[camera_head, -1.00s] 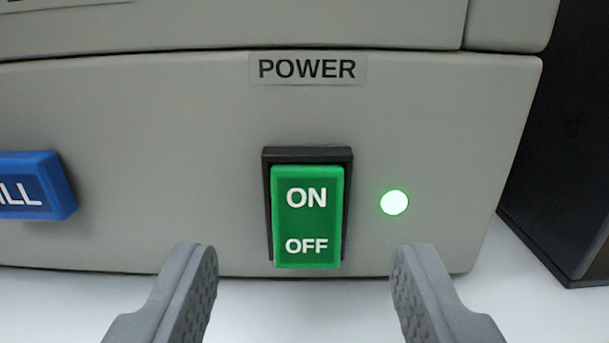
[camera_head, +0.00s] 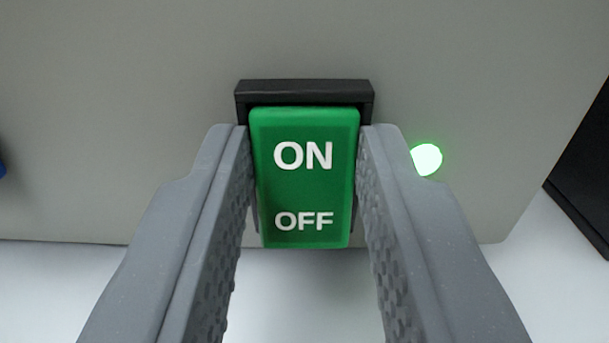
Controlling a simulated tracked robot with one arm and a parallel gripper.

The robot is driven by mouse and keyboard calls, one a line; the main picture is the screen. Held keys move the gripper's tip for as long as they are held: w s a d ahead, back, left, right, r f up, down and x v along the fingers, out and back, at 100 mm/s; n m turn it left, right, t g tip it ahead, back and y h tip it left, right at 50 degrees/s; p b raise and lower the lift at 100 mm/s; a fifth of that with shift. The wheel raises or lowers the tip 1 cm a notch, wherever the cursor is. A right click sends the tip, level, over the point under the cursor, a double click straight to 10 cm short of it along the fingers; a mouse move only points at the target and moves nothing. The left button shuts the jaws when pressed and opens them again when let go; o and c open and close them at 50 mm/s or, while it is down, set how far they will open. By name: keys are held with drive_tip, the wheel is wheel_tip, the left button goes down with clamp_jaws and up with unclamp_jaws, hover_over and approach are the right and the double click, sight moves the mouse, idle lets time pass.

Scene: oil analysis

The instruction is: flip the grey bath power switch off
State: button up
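The green power switch (camera_head: 304,188), marked ON above OFF, sits in a black frame (camera_head: 304,87) on the front of the grey bath (camera_head: 130,90). A round indicator light (camera_head: 427,159) to its right glows green. My gripper (camera_head: 302,140) has one finger on each side of the switch, close against its left and right edges. I cannot tell whether the fingers touch it. The fingers have narrowed to about the switch's width and partly hide the frame's sides and the light's lower left edge.
A white surface (camera_head: 300,300) lies below the bath's lower edge. A dark object (camera_head: 590,175) stands at the far right.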

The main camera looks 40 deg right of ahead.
drive_tip(key=shift+a+f+t+h+b, duration=0.1)
drive_tip(key=shift+f+t+h+b, duration=0.45)
drive_tip(key=shift+t+b, duration=0.4)
drive_tip(key=shift+f+t+h+b, duration=0.1)
drive_tip(key=shift+t+h+b, duration=0.35)
drive_tip(key=shift+t+h, duration=0.35)
drive_tip(key=shift+s, duration=0.1)
drive_tip(key=o, duration=1)
drive_tip(key=p+v, duration=0.1)
drive_tip(key=v, duration=1.2)
drive_tip(key=shift+s+a+f+p, duration=0.25)
drive_tip(key=shift+p, duration=0.1)
drive_tip(key=shift+w, duration=0.1)
